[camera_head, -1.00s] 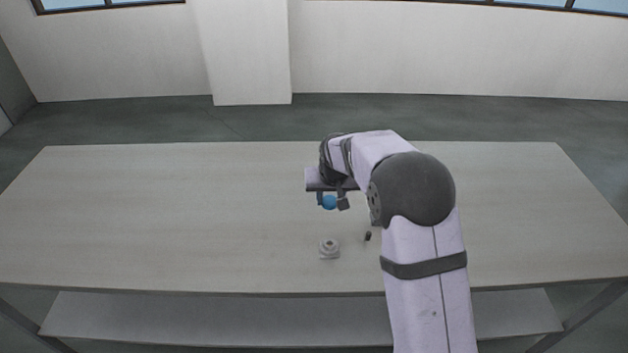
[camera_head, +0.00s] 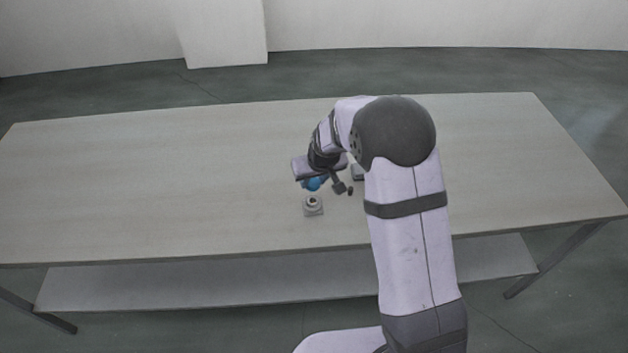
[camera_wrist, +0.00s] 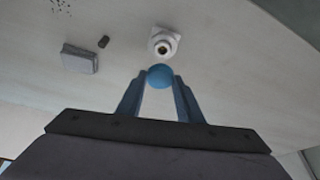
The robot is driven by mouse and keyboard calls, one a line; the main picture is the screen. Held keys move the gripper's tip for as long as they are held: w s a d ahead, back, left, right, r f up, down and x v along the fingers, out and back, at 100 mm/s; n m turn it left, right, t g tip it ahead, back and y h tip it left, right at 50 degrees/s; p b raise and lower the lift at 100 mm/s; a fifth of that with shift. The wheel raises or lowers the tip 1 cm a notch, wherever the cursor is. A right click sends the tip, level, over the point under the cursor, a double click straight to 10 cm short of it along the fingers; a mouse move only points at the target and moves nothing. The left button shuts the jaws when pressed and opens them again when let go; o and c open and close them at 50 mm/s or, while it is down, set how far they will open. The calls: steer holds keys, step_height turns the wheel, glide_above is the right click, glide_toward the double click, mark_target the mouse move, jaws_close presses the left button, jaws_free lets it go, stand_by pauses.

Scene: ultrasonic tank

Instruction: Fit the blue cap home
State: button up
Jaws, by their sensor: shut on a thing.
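The blue cap (camera_head: 311,184) is held between the fingers of my gripper (camera_head: 322,187), above the table. In the wrist view the cap (camera_wrist: 160,76) shows as a round blue shape between the two fingertips of my gripper (camera_wrist: 160,84). A pale fitting with a square base and a round, dark-centred opening (camera_head: 313,205) stands on the table just below the cap in the head view. The fitting (camera_wrist: 164,42) also shows just beyond the cap in the wrist view. The cap appears apart from it; the exact gap is hard to tell.
A small dark piece (camera_wrist: 103,42) and a grey block (camera_wrist: 80,58) lie left of the fitting in the wrist view. The block (camera_head: 357,173) is partly hidden by my arm in the head view. The table's left side (camera_head: 150,180) is clear.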

steer(key=shift+f, duration=0.1)
steer(key=shift+f+b, duration=2.25)
steer(key=shift+f, duration=0.85)
steer(key=shift+f+b, duration=0.95)
stand_by(3.2)
steer(key=o, duration=1.1)
steer(key=shift+r, duration=0.1)
